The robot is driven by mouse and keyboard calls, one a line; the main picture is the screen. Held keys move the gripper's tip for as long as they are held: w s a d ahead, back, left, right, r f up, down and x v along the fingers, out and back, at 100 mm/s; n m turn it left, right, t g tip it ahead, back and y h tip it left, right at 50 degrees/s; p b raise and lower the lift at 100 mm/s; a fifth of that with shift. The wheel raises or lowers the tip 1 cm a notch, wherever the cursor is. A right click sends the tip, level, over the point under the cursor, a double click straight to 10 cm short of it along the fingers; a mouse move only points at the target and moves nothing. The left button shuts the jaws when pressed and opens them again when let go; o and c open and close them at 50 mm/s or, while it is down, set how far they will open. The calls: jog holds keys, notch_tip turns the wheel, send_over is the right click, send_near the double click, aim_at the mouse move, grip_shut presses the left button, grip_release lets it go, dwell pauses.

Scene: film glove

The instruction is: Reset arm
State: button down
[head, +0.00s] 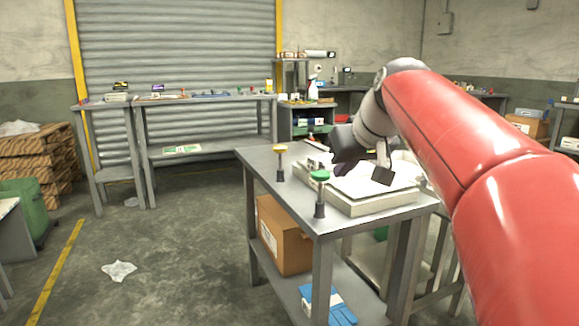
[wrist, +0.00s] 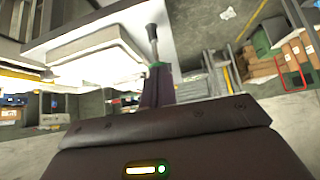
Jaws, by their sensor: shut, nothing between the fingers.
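My gripper (head: 316,168) is at the end of my red and grey arm, over the front metal table (head: 262,160). Its dark body is seen from behind, and its dark purple fingers are partly hidden. In the wrist view my gripper (wrist: 157,75) shows its fingers together, shut and empty. A post with a green top (head: 319,176) stands on the table close to the fingers in the picture. It also shows just beyond the fingertips in the wrist view (wrist: 152,32). I cannot tell whether they touch.
A post with a yellow top (head: 280,149) stands further left. A pale tray (head: 375,207) lies under my arm. A cardboard box (head: 284,235) and blue gloves (head: 326,305) are on the lower shelf. The floor (head: 180,240) to the left is mostly clear.

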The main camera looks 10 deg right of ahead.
jog(key=s+f+m+g+h, duration=0.2)
jog(key=s+f, duration=2.3)
jog(key=shift+a+f+m+g, duration=0.15)
jog(key=shift+a+m+g, duration=0.15)
jog(key=shift+m, duration=0.1)
